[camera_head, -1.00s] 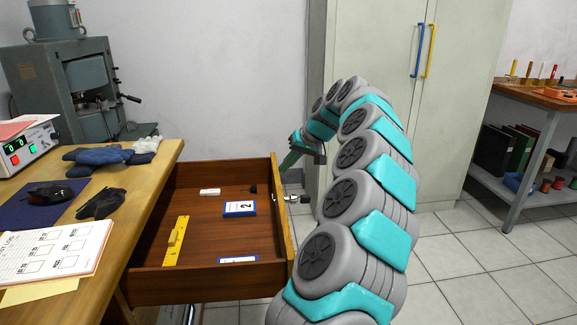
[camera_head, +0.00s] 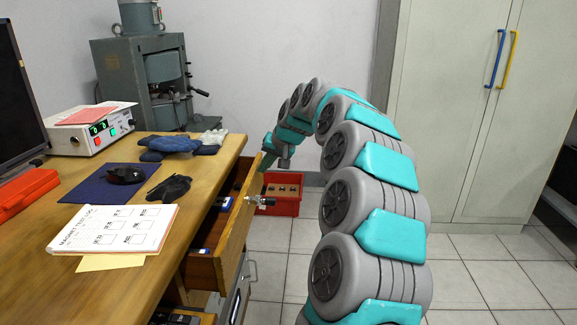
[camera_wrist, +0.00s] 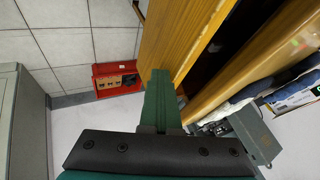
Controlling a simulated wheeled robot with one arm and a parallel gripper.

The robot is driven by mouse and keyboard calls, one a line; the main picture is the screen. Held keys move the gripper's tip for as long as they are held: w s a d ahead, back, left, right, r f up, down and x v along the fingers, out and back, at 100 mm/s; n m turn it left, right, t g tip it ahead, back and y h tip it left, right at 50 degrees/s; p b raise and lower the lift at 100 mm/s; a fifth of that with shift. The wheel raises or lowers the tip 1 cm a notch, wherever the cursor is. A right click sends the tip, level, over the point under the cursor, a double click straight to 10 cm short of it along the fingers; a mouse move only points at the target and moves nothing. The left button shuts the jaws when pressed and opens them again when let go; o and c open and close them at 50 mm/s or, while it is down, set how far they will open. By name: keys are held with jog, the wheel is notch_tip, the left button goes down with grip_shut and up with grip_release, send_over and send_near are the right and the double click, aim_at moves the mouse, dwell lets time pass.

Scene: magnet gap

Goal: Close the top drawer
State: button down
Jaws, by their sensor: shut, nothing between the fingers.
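In the wrist view the shut green fingers (camera_wrist: 159,90) lie against or very near the drawer front (camera_wrist: 180,40); exact contact is hard to tell.
A red crate (camera_head: 283,195) stands on the floor behind the drawer. A tall cabinet (camera_head: 440,100) stands at the right. Tiled floor is free in front.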

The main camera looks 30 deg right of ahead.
jog(key=shift+w+a, duration=0.6)
jog(key=shift+a, duration=0.4)
jog(key=shift+w+a, duration=0.6)
jog(key=shift+a, duration=0.35)
jog(key=shift+d, duration=0.1)
